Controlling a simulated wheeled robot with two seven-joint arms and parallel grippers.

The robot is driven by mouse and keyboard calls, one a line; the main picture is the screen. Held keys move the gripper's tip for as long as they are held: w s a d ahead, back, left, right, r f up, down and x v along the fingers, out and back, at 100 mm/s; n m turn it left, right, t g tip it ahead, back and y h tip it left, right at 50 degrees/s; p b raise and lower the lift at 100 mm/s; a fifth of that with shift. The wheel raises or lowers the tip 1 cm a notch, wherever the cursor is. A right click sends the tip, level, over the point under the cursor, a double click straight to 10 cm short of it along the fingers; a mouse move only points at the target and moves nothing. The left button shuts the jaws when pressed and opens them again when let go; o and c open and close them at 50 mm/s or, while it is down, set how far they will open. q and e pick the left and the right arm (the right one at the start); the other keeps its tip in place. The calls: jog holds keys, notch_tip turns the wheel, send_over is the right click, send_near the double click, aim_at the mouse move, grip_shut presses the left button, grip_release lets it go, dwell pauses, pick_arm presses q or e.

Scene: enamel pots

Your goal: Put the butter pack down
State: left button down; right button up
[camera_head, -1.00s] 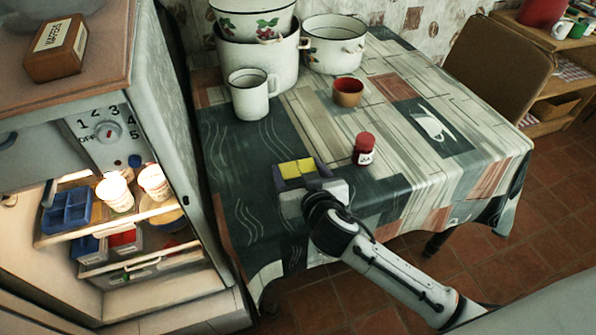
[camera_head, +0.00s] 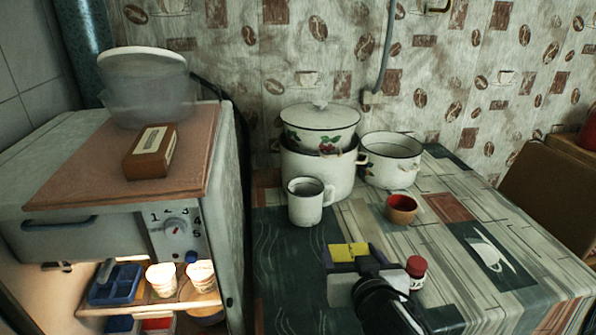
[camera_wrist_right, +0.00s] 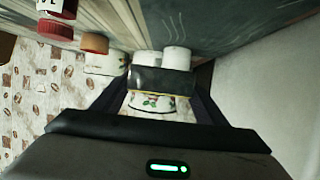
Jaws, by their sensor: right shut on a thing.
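The yellow butter pack (camera_head: 348,252) is between the fingers of my right gripper (camera_head: 350,262), at the left part of the table in the head view. The gripper is shut on it. In the right wrist view the pack (camera_wrist_right: 160,82) shows as a dark block between the fingertips. I cannot tell whether its underside touches the tablecloth. My left gripper is not in view.
A red jar (camera_head: 416,268) stands just right of the gripper. A white mug (camera_head: 306,204), a red cup (camera_head: 401,209) and enamel pots (camera_head: 318,172) stand behind. The open fridge (camera_head: 180,296) is at left. Tablecloth (camera_head: 287,262) left of the pack is clear.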

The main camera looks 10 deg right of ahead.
jog(key=d+r, duration=0.1)
jog(key=r, duration=0.2)
jog(key=d+r, duration=0.1)
jog(key=r, duration=0.2)
jog(key=s+r, duration=0.1)
jog(key=r, duration=0.2)
jog(key=shift+d+r, duration=0.4)
jog(key=s+d+r, duration=0.2)
jog(key=s+r, duration=0.4)
jog(key=r, duration=0.2)
jog(key=shift+n+y, duration=0.5)
jog(key=shift+y, duration=0.1)
jog(key=w+f, duration=0.2)
jog(key=f, duration=0.5)
jog(key=w+f, duration=0.3)
jog(key=f, duration=0.5)
jog(key=w+d+f+p, duration=0.1)
jog(key=w+f, duration=0.2)
jog(key=f, duration=0.5)
jog(key=shift+w+f, duration=0.15)
jog(key=shift+f, duration=0.1)
jog(key=shift+f+b, duration=0.45)
jog(key=shift+f, duration=1.75)
jog(key=shift+f, duration=0.1)
jog(key=o, duration=0.7)
jog(key=shift+f, duration=0.15)
jog(key=o, duration=0.5)
